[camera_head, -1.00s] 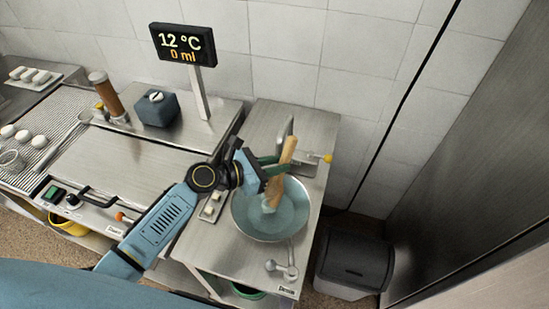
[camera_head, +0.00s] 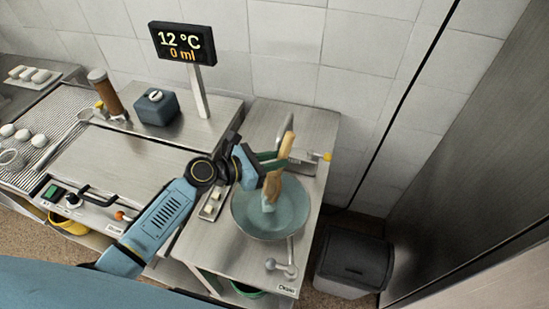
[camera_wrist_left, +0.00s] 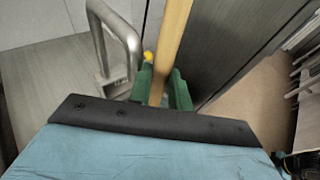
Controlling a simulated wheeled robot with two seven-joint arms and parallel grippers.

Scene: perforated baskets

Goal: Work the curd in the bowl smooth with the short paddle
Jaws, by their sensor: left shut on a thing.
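The bowl (camera_head: 296,217) is a wide blue-grey dish on the steel counter at the right. My left gripper (camera_head: 275,163) is above its far left part, its green fingers shut on the wooden handle of the paddle (camera_head: 284,152). The paddle is tilted, and its pale lower end (camera_head: 268,202) reaches into the bowl. In the left wrist view the green fingers (camera_wrist_left: 162,88) are closed around the light wooden handle (camera_wrist_left: 172,45). I cannot make out the curd as separate from the bowl's inside. My right gripper is not in view.
A metal tap (camera_head: 287,135) stands behind the bowl. A display (camera_head: 183,44) reads 12 °C and 0 ml. A dark bin (camera_head: 355,255) stands at the right.

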